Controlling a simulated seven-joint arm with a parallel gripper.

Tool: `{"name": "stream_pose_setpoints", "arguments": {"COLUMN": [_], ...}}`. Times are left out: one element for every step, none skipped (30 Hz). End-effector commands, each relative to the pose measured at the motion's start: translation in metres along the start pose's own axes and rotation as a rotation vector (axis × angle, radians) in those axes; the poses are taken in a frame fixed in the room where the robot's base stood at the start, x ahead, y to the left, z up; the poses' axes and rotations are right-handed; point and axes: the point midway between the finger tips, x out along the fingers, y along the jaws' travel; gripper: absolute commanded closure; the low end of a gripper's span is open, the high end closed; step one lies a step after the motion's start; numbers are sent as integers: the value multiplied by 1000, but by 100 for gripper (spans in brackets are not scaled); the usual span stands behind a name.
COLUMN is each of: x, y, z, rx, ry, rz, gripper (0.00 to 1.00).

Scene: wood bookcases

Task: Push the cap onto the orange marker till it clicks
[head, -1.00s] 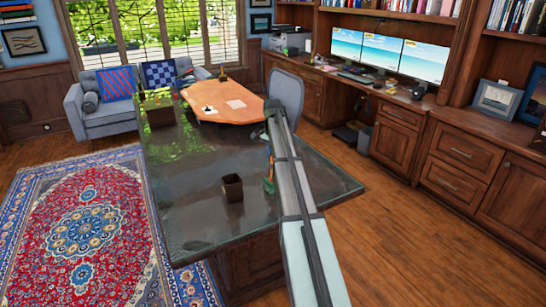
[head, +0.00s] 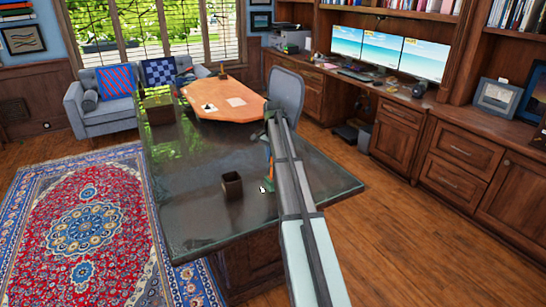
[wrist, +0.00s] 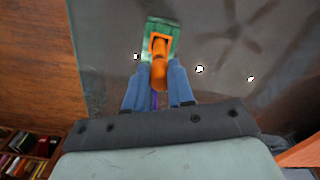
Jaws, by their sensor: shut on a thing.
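My gripper (wrist: 156,82) has blue fingers, shut on an orange cylinder that appears to be the orange marker (wrist: 160,74). An orange frame-like piece (wrist: 159,42) shows just beyond it, over a green block (wrist: 175,40) on the glass table. I cannot tell which orange part is the cap, or whether the parts touch. A thin purple strip shows between the fingers. In the head view the green block (head: 268,186) stands beside my arm, which hides much of the gripper and marker.
A dark square cup (head: 232,184) stands on the glass table (head: 195,215), left of the green block. A brown box (head: 158,112) is at the table's far left corner. Small white specks (wrist: 199,69) lie near the fingers. The table's front left is clear.

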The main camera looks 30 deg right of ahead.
Motion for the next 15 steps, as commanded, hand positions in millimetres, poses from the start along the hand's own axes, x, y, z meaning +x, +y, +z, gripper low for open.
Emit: {"name": "stream_pose_setpoints", "arguments": {"x": [1, 2, 2, 3, 3, 4, 4, 5, 5, 6, 6, 7, 7, 8, 8], "y": [0, 0, 0, 0, 0, 0, 0, 0, 0, 0, 0, 0, 0, 0, 0], "z": [0, 0, 0, 0, 0, 0, 0, 0, 0, 0, 0, 0, 0, 0, 0], "rx": [0, 0, 0, 0, 0, 0, 0, 0, 0, 0, 0, 0, 0, 0, 0], "ry": [0, 0, 0, 0, 0, 0, 0, 0, 0, 0, 0, 0, 0, 0, 0], "rz": [0, 0, 0, 0, 0, 0, 0, 0, 0, 0, 0, 0, 0, 0, 0], "gripper": [100, 100, 100, 100, 100, 100, 100, 100, 100, 100, 100, 100, 100, 100, 100]}}
